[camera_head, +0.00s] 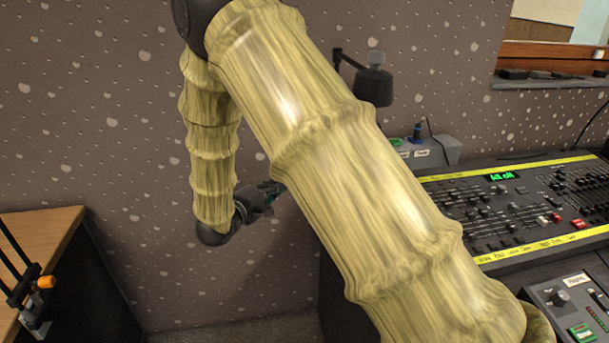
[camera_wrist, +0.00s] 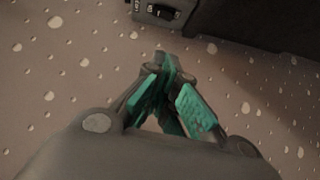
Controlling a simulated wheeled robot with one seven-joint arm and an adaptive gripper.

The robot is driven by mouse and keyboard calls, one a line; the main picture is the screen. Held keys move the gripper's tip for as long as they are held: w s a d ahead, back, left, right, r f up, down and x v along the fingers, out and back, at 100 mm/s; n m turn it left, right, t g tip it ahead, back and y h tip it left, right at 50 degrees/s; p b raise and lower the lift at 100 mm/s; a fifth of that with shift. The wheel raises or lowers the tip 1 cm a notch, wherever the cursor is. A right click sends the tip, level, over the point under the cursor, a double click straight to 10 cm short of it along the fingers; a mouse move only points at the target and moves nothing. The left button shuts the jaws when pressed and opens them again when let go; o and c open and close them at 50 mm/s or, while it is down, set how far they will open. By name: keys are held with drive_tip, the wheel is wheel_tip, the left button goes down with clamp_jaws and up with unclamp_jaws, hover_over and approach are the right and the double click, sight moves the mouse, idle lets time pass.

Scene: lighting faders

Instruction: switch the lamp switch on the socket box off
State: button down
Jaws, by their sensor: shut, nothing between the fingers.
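My gripper (camera_wrist: 168,72) is shut and empty, with teal finger pads, in front of the speckled wall in the wrist view. In the head view my gripper (camera_head: 279,189) shows only partly, beside my large arm link that covers the middle. A grey socket box (camera_head: 432,152) with green and white labels stands behind the console in the head view. In the wrist view a small dark rocker switch (camera_wrist: 161,12) with white marks sits on a grey housing at the top edge, beyond the fingertips and apart from them. I cannot tell its position.
A black lamp (camera_head: 373,86) stands behind my arm. A lighting console (camera_head: 520,200) with faders fills the right, with a smaller panel (camera_head: 578,310) in front. A wooden-topped desk (camera_head: 40,240) is at left. A dark block (camera_wrist: 250,22) lies right of the switch in the wrist view.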

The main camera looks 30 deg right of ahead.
drive_tip(key=w+d+f+b, duration=0.1)
drive_tip(key=w+d, duration=0.2)
drive_tip(key=d, duration=0.9)
drive_tip(key=shift+w+d+f, duration=0.15)
drive_tip(key=shift+w+d, duration=0.1)
drive_tip(key=shift+w, duration=0.15)
drive_tip(key=shift+d, duration=0.1)
drive_tip(key=shift+d+f, duration=0.15)
drive_tip(key=shift+p, duration=0.3)
